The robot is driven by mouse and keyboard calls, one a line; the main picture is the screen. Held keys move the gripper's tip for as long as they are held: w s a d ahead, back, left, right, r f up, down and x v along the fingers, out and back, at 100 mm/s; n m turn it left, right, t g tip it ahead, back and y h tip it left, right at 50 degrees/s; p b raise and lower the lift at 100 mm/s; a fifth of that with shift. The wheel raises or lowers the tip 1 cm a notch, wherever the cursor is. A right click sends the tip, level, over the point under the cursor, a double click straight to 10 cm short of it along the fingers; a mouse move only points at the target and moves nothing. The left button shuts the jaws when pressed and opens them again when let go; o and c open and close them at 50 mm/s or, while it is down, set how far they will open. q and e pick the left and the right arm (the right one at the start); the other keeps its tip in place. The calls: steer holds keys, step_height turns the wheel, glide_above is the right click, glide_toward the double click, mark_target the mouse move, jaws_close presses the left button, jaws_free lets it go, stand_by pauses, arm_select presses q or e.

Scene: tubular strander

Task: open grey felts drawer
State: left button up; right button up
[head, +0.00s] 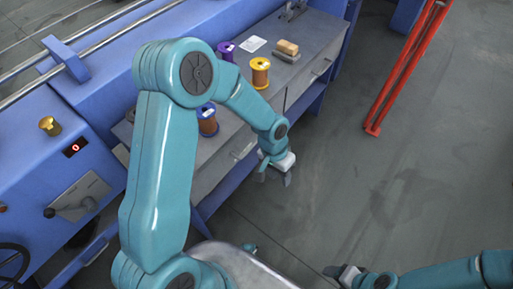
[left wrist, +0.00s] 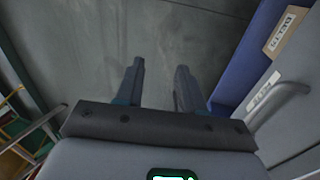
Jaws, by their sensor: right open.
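The workbench has two grey drawer fronts in the head view, a nearer one (head: 222,168) and a farther one (head: 312,78), each with a bar handle. Which one is the felts drawer cannot be read there. In the left wrist view a grey drawer front (left wrist: 300,135) with a bar handle (left wrist: 285,100) and a small label stands at the right; the label is not clearly legible. My left gripper (head: 275,178) is open and empty, in front of the bench and apart from the handles, its fingers (left wrist: 158,85) over the floor. My right gripper (head: 336,272) is open at the bottom edge.
A blue machine (head: 60,120) with a red display stands left. A red frame (head: 405,70) stands on the floor at right. The floor in front is clear.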

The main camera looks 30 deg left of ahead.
arm_select(q)
steer(key=w+a+r+y+b, duration=0.2)
steer(key=w+a+r+b, duration=0.2)
steer(key=w+a, duration=0.2)
steer(key=y+b, duration=0.3)
glide_toward(251, 146)
steer(key=b+x, duration=0.4)
steer(key=x, duration=0.3)
steer(key=shift+f, duration=0.4)
jaws_close()
